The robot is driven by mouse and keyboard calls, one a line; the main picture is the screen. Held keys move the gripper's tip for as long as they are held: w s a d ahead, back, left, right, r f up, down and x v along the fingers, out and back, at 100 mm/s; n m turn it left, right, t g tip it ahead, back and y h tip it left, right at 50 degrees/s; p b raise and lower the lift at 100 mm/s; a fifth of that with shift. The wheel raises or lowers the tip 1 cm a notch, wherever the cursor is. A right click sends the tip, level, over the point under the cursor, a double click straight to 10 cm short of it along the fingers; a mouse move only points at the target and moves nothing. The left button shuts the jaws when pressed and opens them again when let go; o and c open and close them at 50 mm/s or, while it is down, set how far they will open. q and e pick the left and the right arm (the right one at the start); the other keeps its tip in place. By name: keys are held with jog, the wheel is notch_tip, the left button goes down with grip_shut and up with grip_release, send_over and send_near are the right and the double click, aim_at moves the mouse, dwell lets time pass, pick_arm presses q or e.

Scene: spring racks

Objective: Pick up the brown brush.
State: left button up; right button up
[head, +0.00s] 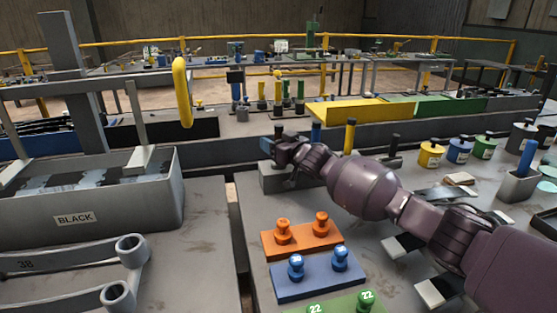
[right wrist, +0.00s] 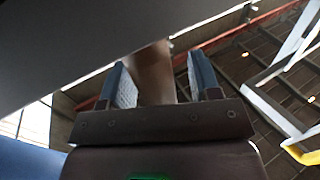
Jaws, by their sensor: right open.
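My right gripper (head: 272,147) reaches in from the right in the head view, low over a small grey block (head: 288,182). In the right wrist view its two blue-padded fingers (right wrist: 166,88) stand apart. A brown, rounded upright piece (right wrist: 152,72) shows between them, likely the brown brush's handle. Whether the pads touch it cannot be told. A grey surface hides its upper part there. In the head view the gripper hides most of what is at the block, and I cannot clearly make out the brush. My left gripper is not in view.
An orange block (head: 300,240) and a blue block (head: 310,276) with pegs lie in front. A grey bin labelled BLACK (head: 130,205) stands left. A yellow-handled tool (head: 350,136) stands behind my wrist. Paint pots, including a yellow one (head: 431,155), stand at right.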

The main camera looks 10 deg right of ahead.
jog(key=c, duration=1)
